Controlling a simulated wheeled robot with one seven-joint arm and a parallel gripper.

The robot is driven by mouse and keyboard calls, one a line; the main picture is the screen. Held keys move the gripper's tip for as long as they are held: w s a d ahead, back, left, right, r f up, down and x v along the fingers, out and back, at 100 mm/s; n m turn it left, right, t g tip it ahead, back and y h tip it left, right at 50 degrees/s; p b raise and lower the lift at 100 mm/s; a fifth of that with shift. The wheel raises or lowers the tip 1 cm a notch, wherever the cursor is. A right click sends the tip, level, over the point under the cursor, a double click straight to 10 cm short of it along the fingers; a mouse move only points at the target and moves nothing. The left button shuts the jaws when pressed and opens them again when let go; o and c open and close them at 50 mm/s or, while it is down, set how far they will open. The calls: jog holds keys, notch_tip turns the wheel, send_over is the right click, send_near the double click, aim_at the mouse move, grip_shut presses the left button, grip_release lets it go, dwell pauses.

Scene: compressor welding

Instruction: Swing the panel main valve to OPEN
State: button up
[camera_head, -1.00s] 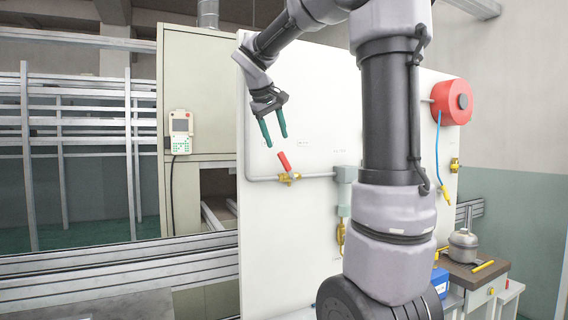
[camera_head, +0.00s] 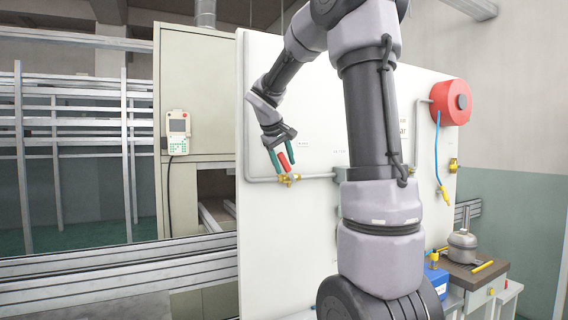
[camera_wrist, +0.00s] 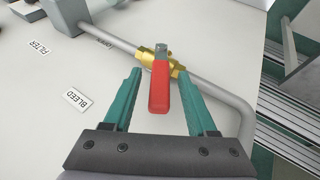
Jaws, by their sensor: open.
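The panel valve has a red lever handle (camera_wrist: 159,88) on a brass body (camera_wrist: 150,57), set in a grey pipe (camera_wrist: 205,83) on the white panel. In the head view the red handle (camera_head: 284,161) tilts up and left from the brass body (camera_head: 288,179). My gripper (camera_head: 283,167) is open, with its two green fingers on either side of the handle. In the wrist view my gripper (camera_wrist: 160,77) shows a clear gap between each finger and the handle.
The white panel (camera_head: 270,235) stands behind the valve. Labels reading BLEED (camera_wrist: 77,99) and FILTER (camera_wrist: 38,47) are near the pipe. A red hose reel (camera_head: 452,102) is at the panel's upper right. A pot (camera_head: 462,243) stands on a wooden bench at right.

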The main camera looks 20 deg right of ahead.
jog(key=shift+c, duration=0.3)
grip_shut()
dwell(1.1)
